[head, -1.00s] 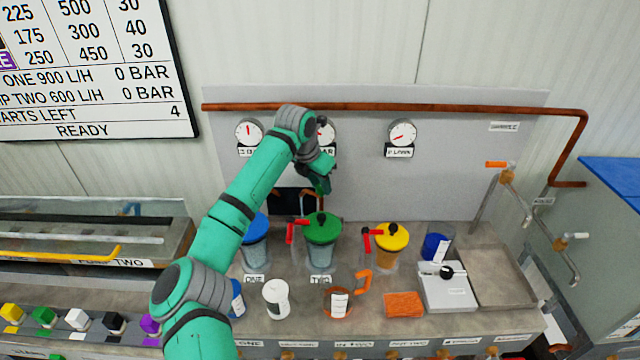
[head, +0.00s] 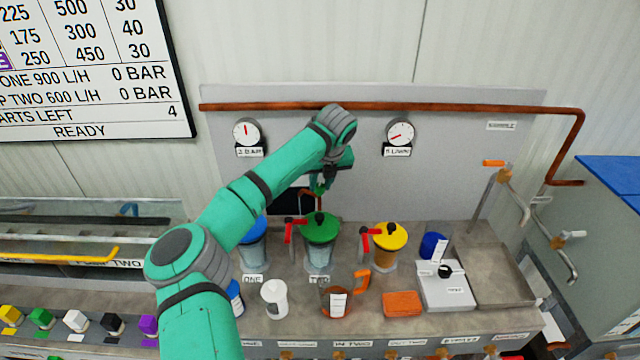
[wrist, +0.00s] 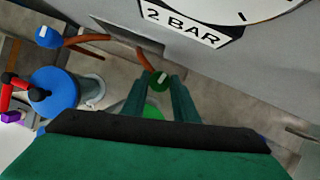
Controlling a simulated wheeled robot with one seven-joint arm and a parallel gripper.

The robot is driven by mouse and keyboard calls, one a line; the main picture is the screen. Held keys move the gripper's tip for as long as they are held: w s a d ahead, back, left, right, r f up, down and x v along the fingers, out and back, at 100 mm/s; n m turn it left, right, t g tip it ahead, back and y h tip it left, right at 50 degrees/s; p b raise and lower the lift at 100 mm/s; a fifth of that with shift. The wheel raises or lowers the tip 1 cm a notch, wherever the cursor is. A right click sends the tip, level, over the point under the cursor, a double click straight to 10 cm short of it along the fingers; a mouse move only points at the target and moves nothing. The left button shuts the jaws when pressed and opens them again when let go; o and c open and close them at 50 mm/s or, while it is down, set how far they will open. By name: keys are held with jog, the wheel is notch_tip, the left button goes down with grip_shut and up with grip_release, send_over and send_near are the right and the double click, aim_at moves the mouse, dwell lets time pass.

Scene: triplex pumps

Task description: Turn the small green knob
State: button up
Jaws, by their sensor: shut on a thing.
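The small green knob (wrist: 159,78), with a pale mark on its face, sits at the end of a copper pipe in the wrist view. My gripper (wrist: 160,88) has its two fingers on either side of the knob and is shut on it. In the head view my gripper (head: 321,186) points down at the back panel, above the green-lidded pot (head: 321,228). The small green knob (head: 320,191) shows only partly there, below the fingers.
A small blue knob (wrist: 47,36) and a blue-lidded pot (wrist: 54,88) stand to the left. A yellow-lidded pot (head: 391,237) stands right of the green one. Red levers are close by. A gauge labelled 2 BAR (wrist: 225,12) hangs just above my gripper. An orange-handled jug (head: 337,302) stands in front.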

jog(key=shift+n+y, duration=0.4)
jog(key=shift+n, duration=0.8)
jog(key=shift+g, duration=0.4)
jog(key=shift+d, duration=0.1)
jog(key=o, duration=1)
jog(key=shift+r, duration=0.1)
jog(key=v, duration=1)
jog(key=shift+s+d+r, duration=0.15)
jog(key=shift+r, duration=0.1)
